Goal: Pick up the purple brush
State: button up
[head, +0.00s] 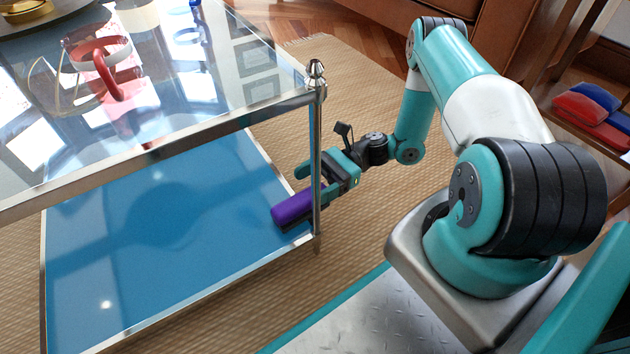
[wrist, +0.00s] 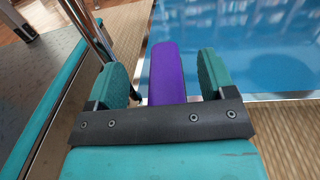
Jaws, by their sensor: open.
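The purple brush (head: 292,208) lies on the blue lower shelf (head: 190,240) of the glass and metal table, close to its right corner post. In the wrist view the purple brush (wrist: 166,72) lies lengthwise between the two teal fingers, with a gap on each side. My gripper (head: 318,178) is open at the shelf's edge, and its fingers reach toward the brush beside the post. In the wrist view my gripper (wrist: 165,78) hides the near end of the brush. The post hides part of the gripper in the head view.
The metal corner post (head: 317,150) stands right beside my gripper. Red and blue books (head: 590,105) lie at the right. A woven rug (head: 360,100) covers the floor around the table.

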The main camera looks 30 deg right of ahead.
notch_tip(320, 180, up, 18)
jog(key=p, duration=1)
jog(key=shift+f, duration=0.2)
